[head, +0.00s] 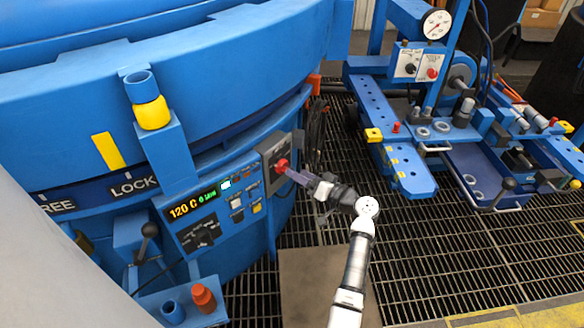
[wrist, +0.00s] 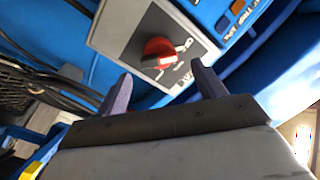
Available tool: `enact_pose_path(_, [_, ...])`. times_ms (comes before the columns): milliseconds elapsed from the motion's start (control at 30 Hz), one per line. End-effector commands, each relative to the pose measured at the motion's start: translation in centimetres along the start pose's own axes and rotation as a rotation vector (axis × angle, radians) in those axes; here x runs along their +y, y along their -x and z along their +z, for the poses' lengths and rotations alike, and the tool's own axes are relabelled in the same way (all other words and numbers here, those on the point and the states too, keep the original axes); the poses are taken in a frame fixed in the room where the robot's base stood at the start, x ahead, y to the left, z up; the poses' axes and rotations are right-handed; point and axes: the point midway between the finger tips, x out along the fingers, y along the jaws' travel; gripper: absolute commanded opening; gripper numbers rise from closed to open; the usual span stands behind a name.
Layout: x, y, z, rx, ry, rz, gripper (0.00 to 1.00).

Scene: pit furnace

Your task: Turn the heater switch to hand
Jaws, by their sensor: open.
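The heater switch appears to be a red rotary knob (wrist: 160,50) on a light grey plate (wrist: 128,25) with small dark lettering too small to read surely. The same red knob shows in the head view (head: 281,165) on a grey box at the right end of the blue furnace panel. My gripper (wrist: 160,76) is open and empty. Its two fingers point at the plate, one to each side below the knob in the wrist view, apparently short of it. In the head view my gripper (head: 294,176) is just right of the knob.
A control panel (head: 187,210) reading 120 C is left of the switch. Dark cables (head: 316,130) hang right of it. A blue cart (head: 395,145) with a gauge stands at right. Open grating (head: 400,250) lies between.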

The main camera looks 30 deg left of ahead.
Motion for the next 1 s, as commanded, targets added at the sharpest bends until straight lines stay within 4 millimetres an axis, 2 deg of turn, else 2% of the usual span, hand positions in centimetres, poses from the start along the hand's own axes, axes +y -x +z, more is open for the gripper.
enact_pose_path(100, [-0.1, -2.0, -0.1, -0.001, 0.001, -0.001, 0.69])
enact_pose_path(233, [-0.1, -3.3, -0.1, 0.0, 0.0, 0.0, 0.69])
enact_pose_path(633, [0.0, -3.9, 0.0, 0.001, 0.001, 0.001, 0.68])
enact_pose_path(933, [0.0, -3.9, 0.0, 0.001, 0.001, 0.001, 0.28])
enact_pose_path(1000, [0.0, -3.9, 0.0, 0.001, 0.001, 0.001, 0.24])
